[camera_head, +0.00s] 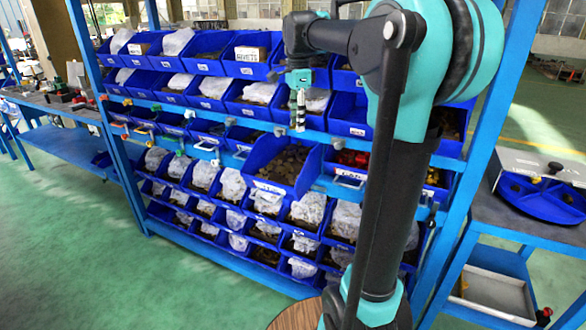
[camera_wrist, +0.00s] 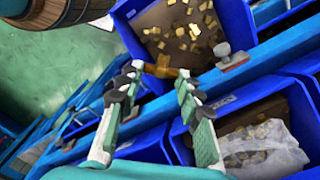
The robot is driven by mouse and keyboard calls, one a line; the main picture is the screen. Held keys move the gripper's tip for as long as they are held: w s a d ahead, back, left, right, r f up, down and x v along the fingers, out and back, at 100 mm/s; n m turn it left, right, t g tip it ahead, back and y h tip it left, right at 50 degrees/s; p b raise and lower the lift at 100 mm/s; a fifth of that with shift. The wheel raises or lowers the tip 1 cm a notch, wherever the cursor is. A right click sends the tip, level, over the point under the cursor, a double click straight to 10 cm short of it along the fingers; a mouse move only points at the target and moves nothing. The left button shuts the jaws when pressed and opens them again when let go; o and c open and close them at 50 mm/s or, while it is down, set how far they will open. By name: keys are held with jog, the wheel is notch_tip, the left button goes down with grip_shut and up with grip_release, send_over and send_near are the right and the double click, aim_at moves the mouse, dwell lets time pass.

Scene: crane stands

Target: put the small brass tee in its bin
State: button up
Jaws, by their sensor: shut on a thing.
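The small brass tee (camera_wrist: 160,69) is held between the fingertips of my gripper (camera_wrist: 161,71), seen in the wrist view. In the head view my gripper (camera_head: 298,112) hangs in front of the rack, but the tee is too small to make out there. In the wrist view, a blue bin (camera_wrist: 243,22) with loose brass-coloured pieces lies beyond the fingertips. The tee appears just short of that bin's near edge, apart from the pieces. In the head view, a large blue bin (camera_head: 270,187) with brownish pieces juts out from the rack, below my gripper.
A blue rack (camera_head: 87,62) holds rows of bins, many with plastic bags. A rail with a grey clip (camera_wrist: 233,62) runs beside the brass bin. A wooden barrel (camera_wrist: 62,36) stands at upper left in the wrist view. Tables flank the rack; green floor (camera_head: 60,220) is clear at left.

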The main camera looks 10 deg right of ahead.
send_near(298, 167)
jog(key=s, duration=0.1)
jog(key=s+f, duration=0.1)
jog(key=s, duration=0.1)
jog(key=s+a, duration=0.1)
jog(key=s, duration=0.1)
jog(key=shift+s+f, duration=0.2)
jog(key=shift+f, duration=2.55)
jog(key=o, duration=1.1)
jog(key=shift+f, duration=0.1)
jog(key=shift+o, duration=0.2)
notch_tip(298, 167, up, 12)
